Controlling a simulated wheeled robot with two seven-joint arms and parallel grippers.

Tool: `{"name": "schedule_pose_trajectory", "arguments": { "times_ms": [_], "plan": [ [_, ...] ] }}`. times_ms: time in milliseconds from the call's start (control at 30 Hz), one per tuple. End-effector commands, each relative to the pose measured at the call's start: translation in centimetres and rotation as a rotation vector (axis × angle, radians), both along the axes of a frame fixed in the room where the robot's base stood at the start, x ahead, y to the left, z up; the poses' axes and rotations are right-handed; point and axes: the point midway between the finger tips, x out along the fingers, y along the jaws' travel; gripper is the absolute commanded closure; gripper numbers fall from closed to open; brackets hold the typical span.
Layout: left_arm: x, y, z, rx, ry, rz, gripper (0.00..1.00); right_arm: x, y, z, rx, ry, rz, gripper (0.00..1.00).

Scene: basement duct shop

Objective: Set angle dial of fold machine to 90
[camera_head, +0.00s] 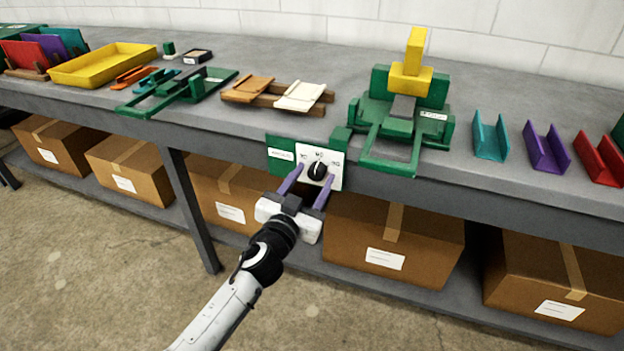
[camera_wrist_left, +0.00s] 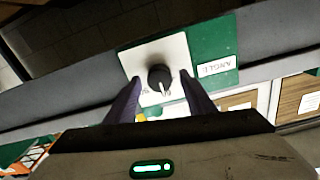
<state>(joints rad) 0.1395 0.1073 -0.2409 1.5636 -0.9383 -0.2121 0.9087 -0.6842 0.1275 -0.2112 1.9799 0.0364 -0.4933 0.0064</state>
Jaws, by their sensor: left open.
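The angle dial is a black round knob (camera_head: 317,170) on a white plate (camera_head: 334,158) with printed marks, fixed to a green panel (camera_head: 279,152) on the bench's front edge. The fold machine (camera_head: 380,120) is green with a yellow upper part and stands on the bench above and right of the dial. My left gripper (camera_head: 306,180) is open, with its purple fingers either side of the knob. In the left wrist view the knob (camera_wrist_left: 159,78) lies between the two fingertips, with a gap visible on each side; contact cannot be seen. A white pointer line shows on the knob. My right gripper is not in view.
A yellow tray (camera_head: 104,64), a green tool (camera_head: 180,91) and orange and white pieces on wooden rests lie on the bench. Teal (camera_head: 490,137), purple (camera_head: 545,149) and red (camera_head: 598,160) channels stand at right. Cardboard boxes (camera_head: 350,240) fill the lower shelf.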

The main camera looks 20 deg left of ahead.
Motion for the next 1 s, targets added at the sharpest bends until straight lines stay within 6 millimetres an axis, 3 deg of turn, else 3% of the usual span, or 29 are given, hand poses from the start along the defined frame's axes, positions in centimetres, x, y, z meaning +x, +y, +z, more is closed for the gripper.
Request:
{"name": "schedule_pose_trajectory", "arguments": {
  "times_ms": [133, 400, 733, 1000],
  "plan": [
    [-0.02, -0.02, -0.01, -0.001, 0.0, 0.0, 0.51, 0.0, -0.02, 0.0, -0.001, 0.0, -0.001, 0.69],
    [-0.04, -0.01, -0.02, -0.001, 0.001, 0.0, 0.92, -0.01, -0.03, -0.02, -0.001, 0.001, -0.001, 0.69],
    [-0.06, -0.01, -0.02, 0.052, -0.001, 0.0, 0.92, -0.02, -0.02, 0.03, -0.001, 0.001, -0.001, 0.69],
    [-0.06, -0.02, -0.01, 0.233, -0.006, 0.0, 0.92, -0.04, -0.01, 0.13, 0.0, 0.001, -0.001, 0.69]
  ]
}}
